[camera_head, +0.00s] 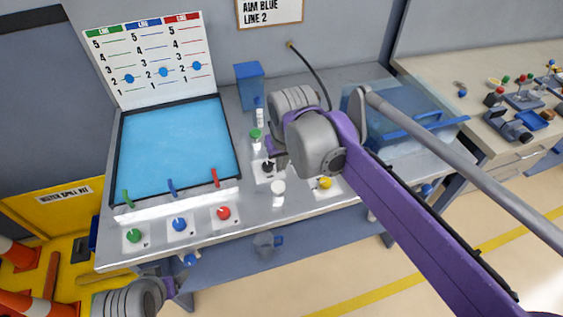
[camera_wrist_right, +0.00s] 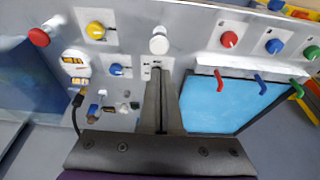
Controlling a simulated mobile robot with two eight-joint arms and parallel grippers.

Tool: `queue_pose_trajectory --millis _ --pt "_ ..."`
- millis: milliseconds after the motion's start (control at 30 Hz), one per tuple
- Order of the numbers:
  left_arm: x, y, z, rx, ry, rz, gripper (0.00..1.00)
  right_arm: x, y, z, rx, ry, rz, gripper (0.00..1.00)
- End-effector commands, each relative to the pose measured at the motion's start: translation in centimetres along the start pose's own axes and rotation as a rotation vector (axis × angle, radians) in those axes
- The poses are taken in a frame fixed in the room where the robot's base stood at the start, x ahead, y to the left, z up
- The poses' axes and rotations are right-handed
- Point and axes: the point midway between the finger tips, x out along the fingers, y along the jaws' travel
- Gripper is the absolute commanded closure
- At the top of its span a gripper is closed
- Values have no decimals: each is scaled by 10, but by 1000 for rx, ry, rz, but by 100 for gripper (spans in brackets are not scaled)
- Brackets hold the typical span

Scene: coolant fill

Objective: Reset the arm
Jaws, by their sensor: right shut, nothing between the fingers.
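My right arm crosses the head view from the lower right, purple with a grey wrist. Its gripper (camera_wrist_right: 160,76) is shut and empty in the right wrist view, with its fingertips over the panel just below the white knob (camera_wrist_right: 158,42). In the head view the grey wrist mostly hides this gripper (camera_head: 268,165). My left arm shows only as a grey link with a purple part at the bottom left of the head view. I cannot make out its fingers there.
The grey bench panel carries green (camera_head: 133,236), blue (camera_head: 179,224), red (camera_head: 222,212) and yellow (camera_head: 325,183) knobs. A blue-filled tank (camera_head: 175,150) has three levers at its front. A blue container (camera_head: 248,85) stands behind. A side table (camera_head: 470,105) with small parts is at right.

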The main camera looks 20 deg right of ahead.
Motion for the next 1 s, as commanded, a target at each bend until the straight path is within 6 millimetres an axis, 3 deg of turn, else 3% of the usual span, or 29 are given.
queue_pose_trajectory --millis 467,567,667,800,1000 --pt "0 0 0 0 0 0 24 0 2 7 1 7 0 100" --pt "0 0 0 0 0 0 24 3 9 28 6 32 0 100" --pt "0 0 0 0 0 0 24 10 18 66 14 73 0 100" --pt "0 0 0 0 0 0 24 29 30 122 24 139 3 100" --pt "0 0 0 0 0 0 24 55 38 177 31 207 11 100"
